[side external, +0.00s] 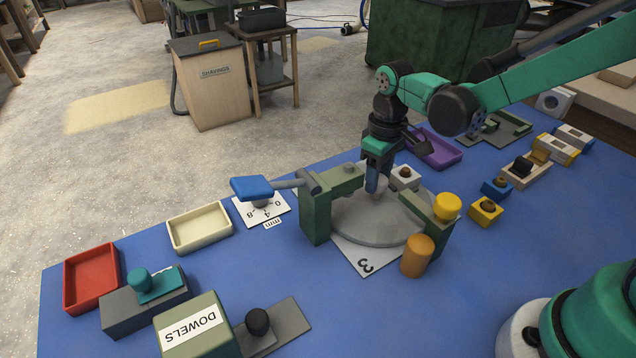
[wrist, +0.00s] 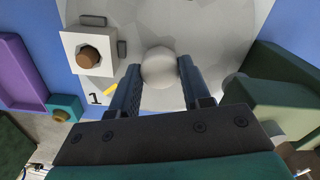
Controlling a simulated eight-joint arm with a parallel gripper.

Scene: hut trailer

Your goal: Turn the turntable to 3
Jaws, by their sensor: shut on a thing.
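The turntable (side external: 362,226) is a light grey disc on a white card (side external: 352,259). A large 3 (side external: 365,266) is printed on the card's near side. In the wrist view the disc (wrist: 222,62) has a yellow mark (wrist: 110,88) at its rim, beside a printed 1 (wrist: 94,99). My gripper (side external: 374,186) points down over the disc. In the wrist view my gripper (wrist: 158,70) has its two fingers on either side of a pale round knob (wrist: 160,66) and is shut on it. My fingers partly hide the knob in the side view.
A green frame (side external: 316,205) with a blue-handled lever (side external: 253,188) stands left of the disc. A green post with a yellow cap (side external: 447,206) and an orange cylinder (side external: 417,256) stand at the right. A white block (wrist: 75,68) with a brown knob is close to my fingers.

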